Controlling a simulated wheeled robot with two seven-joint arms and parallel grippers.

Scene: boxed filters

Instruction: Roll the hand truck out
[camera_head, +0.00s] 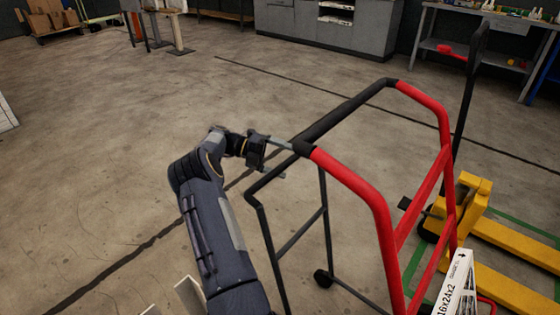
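The hand truck (377,205) is a tall frame of red and black tubes, standing upright at centre right. Its black top bar (345,113) runs between two red bends. A small caster (323,279) shows at its foot. A white box (456,284) marked 16x24x2 shows at its lower right, partly cut off by the frame edge. My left gripper (284,160) is at the near left corner of the top bar. Its two fingers are spread apart, the upper one reaching to the bar's corner; I cannot tell whether it touches. My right gripper is out of view.
A yellow pallet jack (510,285) with a black handle stands close on the right. A workbench (478,42) and grey cabinets (345,27) line the back. A shelf with cardboard boxes (48,15) is at the far left.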

